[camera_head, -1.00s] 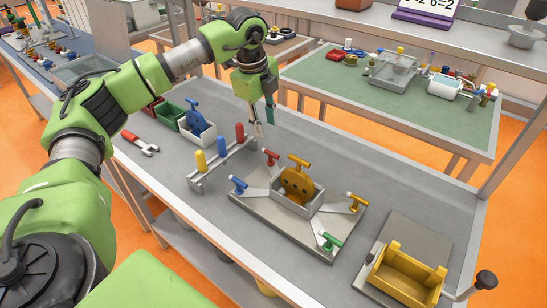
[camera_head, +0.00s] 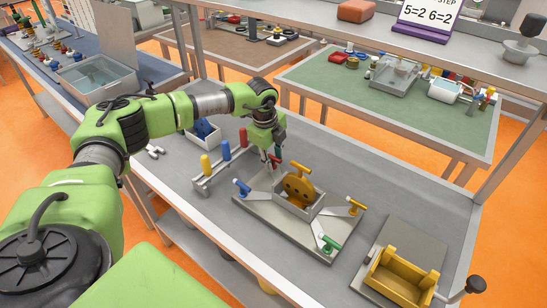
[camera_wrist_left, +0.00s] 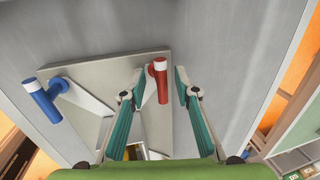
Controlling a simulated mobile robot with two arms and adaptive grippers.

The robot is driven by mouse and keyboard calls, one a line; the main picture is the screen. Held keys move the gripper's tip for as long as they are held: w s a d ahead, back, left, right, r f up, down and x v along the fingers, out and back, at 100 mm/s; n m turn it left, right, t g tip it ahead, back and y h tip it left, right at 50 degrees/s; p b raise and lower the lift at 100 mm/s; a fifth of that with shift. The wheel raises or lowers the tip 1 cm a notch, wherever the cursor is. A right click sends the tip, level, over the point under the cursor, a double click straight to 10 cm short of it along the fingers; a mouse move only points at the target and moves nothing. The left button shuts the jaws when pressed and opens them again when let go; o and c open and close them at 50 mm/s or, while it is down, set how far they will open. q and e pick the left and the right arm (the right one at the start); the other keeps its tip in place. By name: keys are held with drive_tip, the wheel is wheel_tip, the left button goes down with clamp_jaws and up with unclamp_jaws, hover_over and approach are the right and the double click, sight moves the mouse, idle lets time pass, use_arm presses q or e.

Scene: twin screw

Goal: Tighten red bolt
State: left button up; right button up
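The red bolt (camera_wrist_left: 161,82) has a T-handle and stands at the far corner of the grey clamp plate (camera_wrist_left: 85,70). In the left wrist view it lies between the two teal fingers of my left gripper (camera_wrist_left: 158,76). The fingers are open with a gap on each side of the handle. In the head view my left gripper (camera_head: 272,160) reaches down over that corner and mostly hides the bolt. Blue (camera_head: 242,188), green (camera_head: 330,243) and yellow (camera_head: 354,206) bolts stand at the other corners. A yellow round part (camera_head: 300,187) sits in the central holder. My right gripper is not in view.
A rack with upright yellow (camera_head: 205,165), blue (camera_head: 226,151) and red handles stands left of the plate, close to my left arm. A yellow cradle (camera_head: 402,278) on a grey base stands front right. The table's back right is clear.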

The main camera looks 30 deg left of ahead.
use_arm(q)
clamp_jaws()
